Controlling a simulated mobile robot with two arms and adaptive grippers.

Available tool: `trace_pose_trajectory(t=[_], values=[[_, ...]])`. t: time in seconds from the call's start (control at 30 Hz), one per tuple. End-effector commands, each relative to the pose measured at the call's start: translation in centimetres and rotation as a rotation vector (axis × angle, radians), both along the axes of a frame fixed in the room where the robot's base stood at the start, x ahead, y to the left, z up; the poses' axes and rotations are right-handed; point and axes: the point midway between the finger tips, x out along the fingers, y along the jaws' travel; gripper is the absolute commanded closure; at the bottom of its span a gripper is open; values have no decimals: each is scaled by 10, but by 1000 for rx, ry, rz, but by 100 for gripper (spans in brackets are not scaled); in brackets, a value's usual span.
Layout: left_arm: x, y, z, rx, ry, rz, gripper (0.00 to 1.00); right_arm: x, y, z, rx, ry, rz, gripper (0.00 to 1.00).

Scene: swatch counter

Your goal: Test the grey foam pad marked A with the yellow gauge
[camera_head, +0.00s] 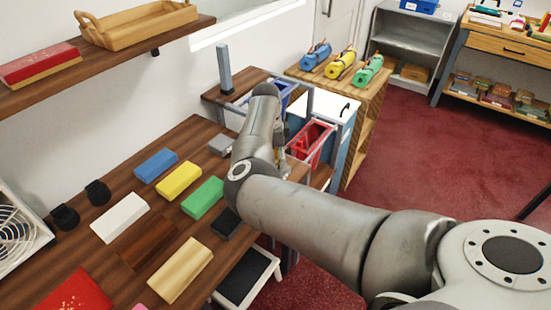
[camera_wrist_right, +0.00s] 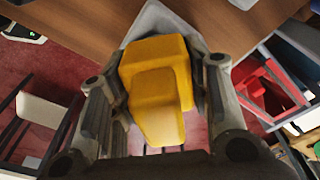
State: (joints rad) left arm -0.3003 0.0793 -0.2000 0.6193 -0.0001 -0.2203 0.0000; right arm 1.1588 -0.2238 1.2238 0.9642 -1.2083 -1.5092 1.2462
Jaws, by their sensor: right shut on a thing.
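My right gripper (camera_wrist_right: 160,85) is shut on the yellow gauge (camera_wrist_right: 157,95), which fills the space between its fingers in the wrist view. In the head view my right arm reaches over the counter's right end and mostly hides the gripper; the gauge cannot be made out there. A grey pad (camera_head: 221,145) lies at the right edge of the dark wood counter, just left of my arm. In the wrist view a grey pad (camera_wrist_right: 153,18) shows beyond the gauge, partly covered by it. Whether they touch is unclear. I cannot read a letter on it. My left gripper is not in view.
Blue (camera_head: 156,165), yellow (camera_head: 178,181), green (camera_head: 203,198) and white (camera_head: 120,217) swatches lie on the counter (camera_head: 195,132) among others. A red bin (camera_head: 308,143) stands right of my wrist. A shelf (camera_head: 100,55) with a wooden tray (camera_head: 137,22) overhangs the back left.

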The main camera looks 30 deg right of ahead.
Motion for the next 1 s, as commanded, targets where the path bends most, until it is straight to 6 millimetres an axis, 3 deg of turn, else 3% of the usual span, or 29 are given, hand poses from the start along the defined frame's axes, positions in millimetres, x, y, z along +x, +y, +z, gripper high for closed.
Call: trace_pose_trajectory(t=[0.73, 1.0], values=[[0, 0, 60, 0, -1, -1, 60, 1, -1, 65, -2, -2, -1, 75], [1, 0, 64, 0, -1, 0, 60, 1, -1, 69, -2, -3, -1, 75]])
